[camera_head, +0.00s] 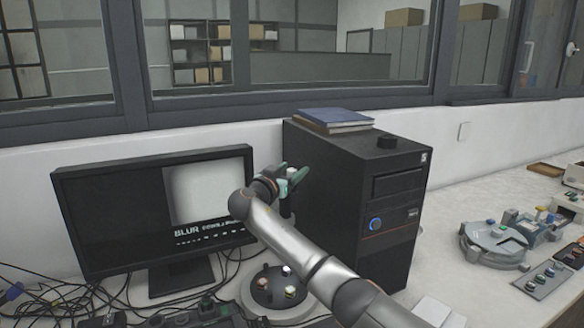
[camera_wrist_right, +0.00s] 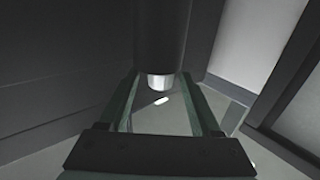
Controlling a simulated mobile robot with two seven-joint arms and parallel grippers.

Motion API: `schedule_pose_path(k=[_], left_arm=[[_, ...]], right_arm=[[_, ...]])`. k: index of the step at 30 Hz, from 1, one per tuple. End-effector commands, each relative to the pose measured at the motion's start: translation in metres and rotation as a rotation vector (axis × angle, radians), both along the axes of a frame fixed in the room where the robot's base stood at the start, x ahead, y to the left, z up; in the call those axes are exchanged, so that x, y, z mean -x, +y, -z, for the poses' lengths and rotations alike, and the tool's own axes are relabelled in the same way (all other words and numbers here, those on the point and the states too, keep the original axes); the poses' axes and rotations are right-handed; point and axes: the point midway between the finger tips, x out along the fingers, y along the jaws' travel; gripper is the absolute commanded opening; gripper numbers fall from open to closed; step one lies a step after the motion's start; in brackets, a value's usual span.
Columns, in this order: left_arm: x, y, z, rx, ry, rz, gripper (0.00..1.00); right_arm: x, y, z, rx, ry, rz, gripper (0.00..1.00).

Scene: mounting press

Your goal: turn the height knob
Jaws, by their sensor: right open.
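My right gripper (camera_head: 291,174) is in front of the black computer tower's left side, above a round stand (camera_head: 275,290). Its green fingers are apart in the right wrist view (camera_wrist_right: 160,100). A dark upright cylinder (camera_wrist_right: 162,40) with a silver-white lower end (camera_wrist_right: 159,82) shows between and beyond the fingertips; I cannot tell whether they touch it. In the head view a small pale part shows between the fingers. I cannot tell which part is the height knob; the arm and gripper hide much of the stand. My left gripper is out of view.
The computer tower (camera_head: 345,185) stands close on the right, with a blue book (camera_head: 333,117) on top. A monitor (camera_head: 150,205) showing "BLUR" stands on the left. Cables (camera_head: 60,295) tangle at the front left. A grey round device (camera_head: 495,245) stands farther right.

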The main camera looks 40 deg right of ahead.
Motion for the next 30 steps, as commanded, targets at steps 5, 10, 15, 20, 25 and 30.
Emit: schedule_pose_path(k=[5, 10, 15, 20, 25, 30], left_arm=[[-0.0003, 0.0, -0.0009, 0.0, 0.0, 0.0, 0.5], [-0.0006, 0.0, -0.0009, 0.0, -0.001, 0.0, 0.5], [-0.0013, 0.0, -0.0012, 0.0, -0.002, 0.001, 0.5], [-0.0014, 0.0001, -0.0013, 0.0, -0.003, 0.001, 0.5], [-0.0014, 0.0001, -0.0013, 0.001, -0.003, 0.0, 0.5], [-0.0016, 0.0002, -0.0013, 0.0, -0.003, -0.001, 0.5]], right_arm=[[-0.0012, -0.0041, 0.0, -0.001, -0.001, 0.001, 0.65], [-0.0012, -0.0038, 0.0001, 0.0, -0.001, 0.0, 0.65], [-0.0012, -0.0035, 0.0001, 0.0, -0.001, 0.0, 0.47], [-0.0012, -0.0034, 0.0002, -0.001, 0.0, 0.0, 0.28], [-0.0011, -0.0033, 0.0003, -0.001, 0.0, 0.0, 0.09], [-0.0011, -0.0033, 0.0004, -0.001, 0.0, 0.001, 0.0]])
